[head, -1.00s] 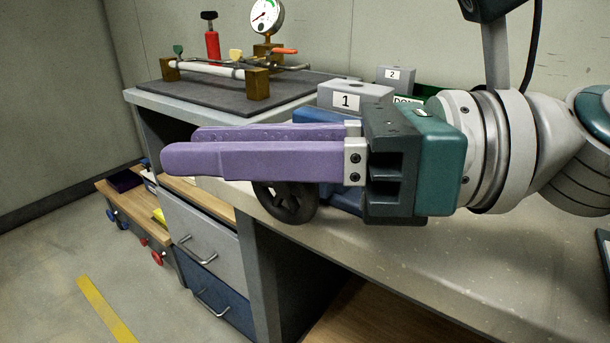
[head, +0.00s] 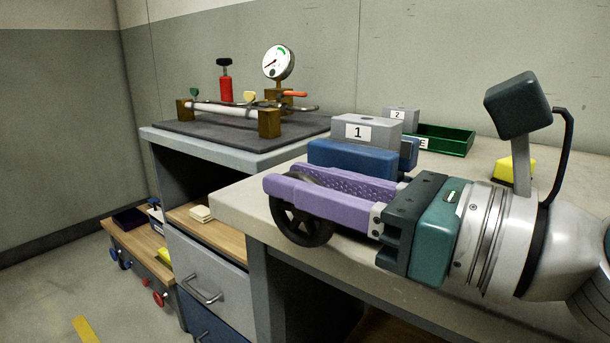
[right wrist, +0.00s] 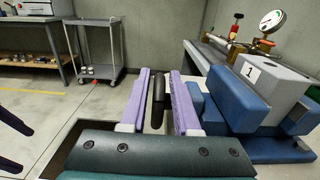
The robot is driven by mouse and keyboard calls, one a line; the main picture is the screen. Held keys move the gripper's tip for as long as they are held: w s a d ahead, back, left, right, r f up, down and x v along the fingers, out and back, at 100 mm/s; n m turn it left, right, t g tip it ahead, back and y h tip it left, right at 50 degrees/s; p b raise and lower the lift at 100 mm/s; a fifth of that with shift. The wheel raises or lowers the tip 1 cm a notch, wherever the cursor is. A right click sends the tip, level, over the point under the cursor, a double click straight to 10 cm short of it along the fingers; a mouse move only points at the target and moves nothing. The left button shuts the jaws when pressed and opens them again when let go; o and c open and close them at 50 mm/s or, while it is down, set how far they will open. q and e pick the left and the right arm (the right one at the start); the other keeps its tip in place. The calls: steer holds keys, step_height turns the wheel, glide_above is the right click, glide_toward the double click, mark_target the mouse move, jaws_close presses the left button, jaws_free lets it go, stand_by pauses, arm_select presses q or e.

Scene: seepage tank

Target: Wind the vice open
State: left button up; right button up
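The blue vice (head: 350,158) stands at the bench's left end, also in the right wrist view (right wrist: 250,113). A grey block marked 1 (head: 366,133) sits between its blue jaws; whether they grip it tightly I cannot tell. The vice's black handwheel (head: 306,236) is partly hidden by my right gripper (head: 296,182). That gripper's purple fingers are open and level. In the right wrist view a dark part of the wheel (right wrist: 158,100) shows between the fingers, with gaps at both sides. Two dark prongs at that view's left edge may be my left gripper; I cannot tell.
A green tray (head: 455,139), a grey block marked 2 (head: 402,118) and a yellow object (head: 514,169) are farther back on the bench. A gauge (head: 278,62) and pipe rig stand on a mat (head: 180,128) to the left. A trolley (right wrist: 98,55) stands across the floor.

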steer(key=shift+w+a, duration=0.2)
steer(key=shift+a, duration=0.1)
jaws_close()
